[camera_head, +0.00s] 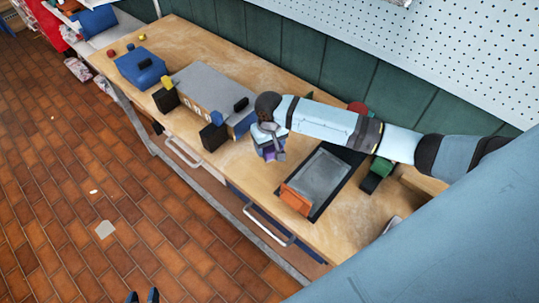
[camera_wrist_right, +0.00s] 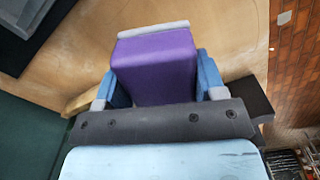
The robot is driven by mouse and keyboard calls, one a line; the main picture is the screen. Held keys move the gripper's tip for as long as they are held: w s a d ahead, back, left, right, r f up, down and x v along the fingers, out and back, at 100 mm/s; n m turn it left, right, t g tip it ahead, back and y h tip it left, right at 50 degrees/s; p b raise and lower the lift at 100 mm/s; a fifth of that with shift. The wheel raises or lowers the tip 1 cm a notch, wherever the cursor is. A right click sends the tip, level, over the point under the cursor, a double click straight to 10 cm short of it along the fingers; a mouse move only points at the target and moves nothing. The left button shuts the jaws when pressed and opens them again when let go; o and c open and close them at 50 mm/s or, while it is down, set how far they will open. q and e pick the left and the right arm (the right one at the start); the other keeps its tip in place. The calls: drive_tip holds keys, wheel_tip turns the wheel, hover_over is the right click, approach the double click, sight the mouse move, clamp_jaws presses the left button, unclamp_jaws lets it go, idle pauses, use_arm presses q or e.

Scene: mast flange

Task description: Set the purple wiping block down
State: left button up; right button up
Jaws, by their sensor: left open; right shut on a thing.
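The purple wiping block (camera_wrist_right: 155,68) is between the blue fingers of my right gripper (camera_wrist_right: 158,80) in the right wrist view. It has a pale grey strip along its far edge. In the head view my right gripper (camera_head: 270,150) is over the wooden bench (camera_head: 340,237), and only a little purple shows between its fingers. I cannot tell whether the block touches the bench top. My left gripper (camera_head: 143,296) shows only as two dark fingertips, apart and empty, at the bottom edge of the head view, over the floor.
A grey panel in a dark frame (camera_head: 322,177) lies right of my right gripper, with an orange-brown block (camera_head: 296,199) at its front edge. A grey-topped box (camera_head: 205,88) and dark blocks stand to the left. A blue box (camera_head: 140,67) sits farther left. Bare wood shows between them.

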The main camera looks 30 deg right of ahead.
wheel_tip(320, 180, down, 2)
drive_tip(key=shift+f, duration=1.95)
drive_tip(key=o, duration=0.8)
drive_tip(key=shift+f, duration=0.1)
drive_tip(key=shift+o, duration=0.2)
wheel_tip(320, 180, up, 12)
drive_tip(key=shift+r, duration=0.15)
